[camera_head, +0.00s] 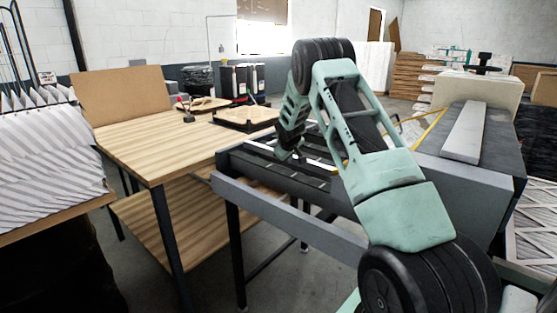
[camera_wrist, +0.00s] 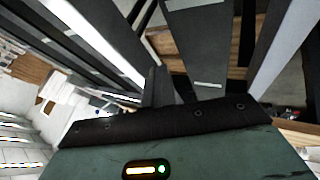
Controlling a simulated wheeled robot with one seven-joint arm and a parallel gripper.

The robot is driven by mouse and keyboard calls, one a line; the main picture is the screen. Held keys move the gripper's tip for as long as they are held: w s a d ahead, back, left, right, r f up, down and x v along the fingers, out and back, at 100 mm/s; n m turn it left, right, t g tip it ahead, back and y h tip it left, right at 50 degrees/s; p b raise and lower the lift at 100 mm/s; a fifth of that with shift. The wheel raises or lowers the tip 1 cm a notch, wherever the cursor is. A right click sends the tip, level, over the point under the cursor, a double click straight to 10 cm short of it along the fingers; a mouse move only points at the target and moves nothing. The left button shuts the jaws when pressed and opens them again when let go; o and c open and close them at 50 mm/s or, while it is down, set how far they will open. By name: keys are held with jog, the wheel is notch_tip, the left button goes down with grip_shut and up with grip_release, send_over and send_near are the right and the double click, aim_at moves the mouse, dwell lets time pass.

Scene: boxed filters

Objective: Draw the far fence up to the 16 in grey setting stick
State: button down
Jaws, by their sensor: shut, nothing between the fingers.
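My gripper (camera_head: 288,152) is at the end of my arm, low over the dark slatted bed of a bench machine, its fingers shut and empty. In the wrist view the dark fingers (camera_wrist: 156,86) point down toward the slats. A pale-edged rail (camera_head: 318,163), perhaps the far fence, runs across the bed beside my gripper; I cannot tell whether they touch. A long grey rail (camera_head: 290,215) runs along the near edge of the bed. I cannot pick out the grey setting stick for certain, and my arm hides part of the bed.
A wooden workbench (camera_head: 165,138) with a shallow wooden tray (camera_head: 247,118) stands to the left. A grey housing (camera_head: 465,135) with a light bar on top, and a yellow frame (camera_head: 432,128), are at the right. Pleated white filters (camera_head: 45,150) fill the far left.

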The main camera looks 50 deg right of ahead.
aim_at(295, 156)
jog(key=shift+w+d+p, duration=0.1)
jog(key=shift+d+p, duration=0.25)
jog(key=shift+d, duration=1.7)
jog(key=shift+a, duration=0.1)
